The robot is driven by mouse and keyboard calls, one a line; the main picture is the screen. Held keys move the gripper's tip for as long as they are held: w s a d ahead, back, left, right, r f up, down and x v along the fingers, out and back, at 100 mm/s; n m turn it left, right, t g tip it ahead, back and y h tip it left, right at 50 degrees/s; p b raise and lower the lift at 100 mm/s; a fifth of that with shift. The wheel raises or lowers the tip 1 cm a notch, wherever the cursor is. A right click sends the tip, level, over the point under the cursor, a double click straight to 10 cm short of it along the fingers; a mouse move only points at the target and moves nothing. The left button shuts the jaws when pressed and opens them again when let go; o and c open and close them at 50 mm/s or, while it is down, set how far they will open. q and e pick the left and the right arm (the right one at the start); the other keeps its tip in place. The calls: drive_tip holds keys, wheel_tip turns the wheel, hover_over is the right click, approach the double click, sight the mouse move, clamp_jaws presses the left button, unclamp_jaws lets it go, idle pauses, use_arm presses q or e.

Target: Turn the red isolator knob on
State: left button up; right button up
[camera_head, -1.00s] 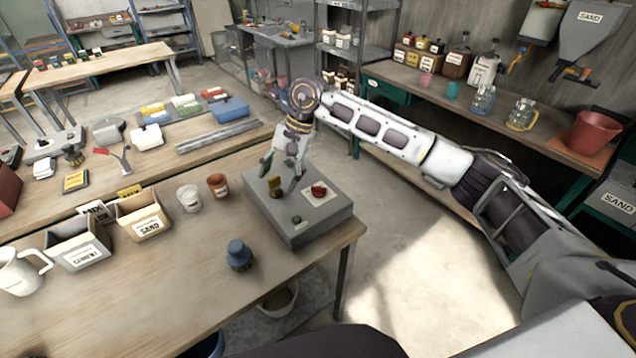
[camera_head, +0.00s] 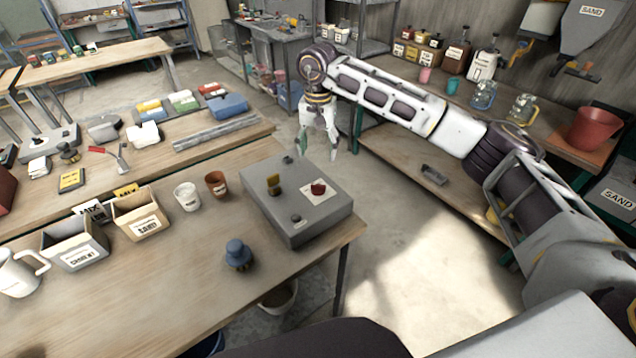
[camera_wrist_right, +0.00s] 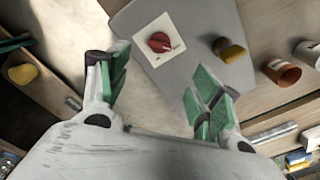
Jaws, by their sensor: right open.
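The red isolator knob (camera_head: 318,188) sits on a white plate on top of the grey control box (camera_head: 300,232), at the right end of the near bench. In the right wrist view the red knob (camera_wrist_right: 160,42) shows on its plate, beyond the gap between the fingers. A yellow knob (camera_head: 274,183) stands beside it on the box. My right gripper (camera_head: 318,150) is open and empty, past the far side of the box and apart from the knob. Its green finger pads (camera_wrist_right: 158,88) are spread in the wrist view. My left gripper is not in view.
A brown cup (camera_head: 217,184) and a white cup (camera_head: 188,197) stand left of the box. A blue knobbed object (camera_head: 238,255) is in front. Open floor lies right of the bench.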

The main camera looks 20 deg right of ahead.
sight(318, 185)
drive_tip(key=shift+f+p, duration=1.2)
drive_tip(key=shift+f, duration=5.5)
drive_tip(key=c, duration=1)
